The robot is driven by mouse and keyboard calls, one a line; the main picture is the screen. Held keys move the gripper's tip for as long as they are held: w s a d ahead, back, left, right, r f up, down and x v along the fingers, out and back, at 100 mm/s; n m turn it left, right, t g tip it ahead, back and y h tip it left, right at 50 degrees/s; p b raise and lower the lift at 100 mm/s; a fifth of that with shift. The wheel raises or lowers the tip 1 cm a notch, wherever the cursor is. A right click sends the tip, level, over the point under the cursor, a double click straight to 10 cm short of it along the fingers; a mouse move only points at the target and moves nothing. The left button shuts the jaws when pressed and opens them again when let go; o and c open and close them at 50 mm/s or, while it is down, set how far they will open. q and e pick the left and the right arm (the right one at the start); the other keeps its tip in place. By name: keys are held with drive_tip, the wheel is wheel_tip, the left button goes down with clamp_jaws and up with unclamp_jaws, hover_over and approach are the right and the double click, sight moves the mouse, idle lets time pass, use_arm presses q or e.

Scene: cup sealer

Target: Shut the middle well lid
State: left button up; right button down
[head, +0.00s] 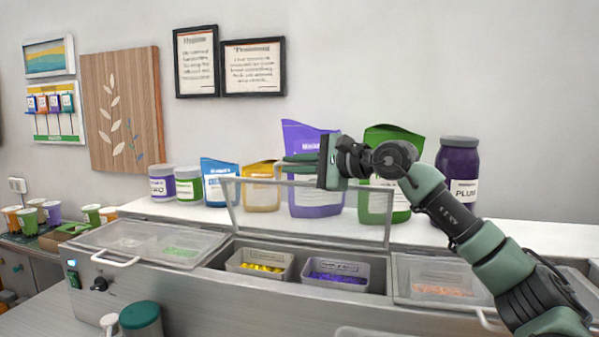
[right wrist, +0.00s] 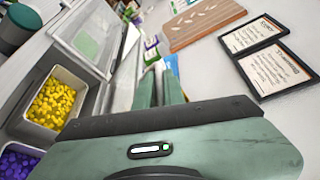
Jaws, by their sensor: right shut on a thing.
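The middle well lid (head: 310,217), a clear panel in a pale frame, stands raised and tilted back behind the open middle well. The well holds a bin of yellow pieces (head: 262,268) and a bin of purple pieces (head: 335,281). My right gripper (head: 284,166) is at the lid's top edge, shut on its handle; the grip itself is small and partly hidden. In the right wrist view its green fingers (right wrist: 158,92) point away from the camera, with the yellow pieces (right wrist: 52,102) at left. My left gripper is not in view.
The left well lid (head: 135,243) and right well lid (head: 440,278) lie flat beside the opening. Pouches, tubs and a plum jar (head: 458,178) stand on the shelf behind the raised lid. A green-lidded container (head: 141,318) stands at the front left.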

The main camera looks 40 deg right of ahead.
drive_tip(key=shift+s+a+f+b, duration=0.45)
drive_tip(key=shift+s+a, duration=0.15)
drive_tip(key=shift+a, duration=0.2)
drive_tip(key=c, duration=1.5)
unclamp_jaws()
drive_tip(key=shift+w, duration=0.15)
